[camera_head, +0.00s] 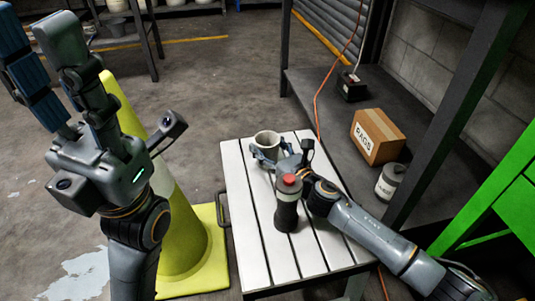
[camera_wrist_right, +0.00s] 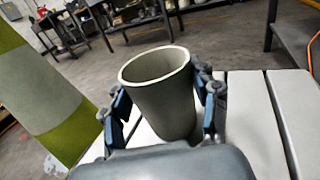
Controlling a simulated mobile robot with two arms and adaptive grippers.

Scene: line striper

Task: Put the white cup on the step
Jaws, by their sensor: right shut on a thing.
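The white cup (camera_head: 267,143) is upright over the far part of a white slatted step (camera_head: 258,250). My right gripper (camera_head: 268,154) is shut on the cup, with a finger on either side of it. In the right wrist view, the cup (camera_wrist_right: 160,90) sits between the blue finger pads, its open rim facing up. Its base is hidden there, so I cannot tell whether it touches the slats. My left gripper (camera_head: 35,35) is raised at the upper left, open and empty, its fingers pointing up.
A dark bottle with a red cap (camera_head: 288,203) stands on the step beside my right wrist. A yellow-green cone (camera_head: 180,230) stands left of the step. A cardboard box (camera_head: 377,137) and a grey-white container (camera_head: 389,182) are on the dark shelf at right. An orange cable (camera_head: 317,105) hangs behind the step.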

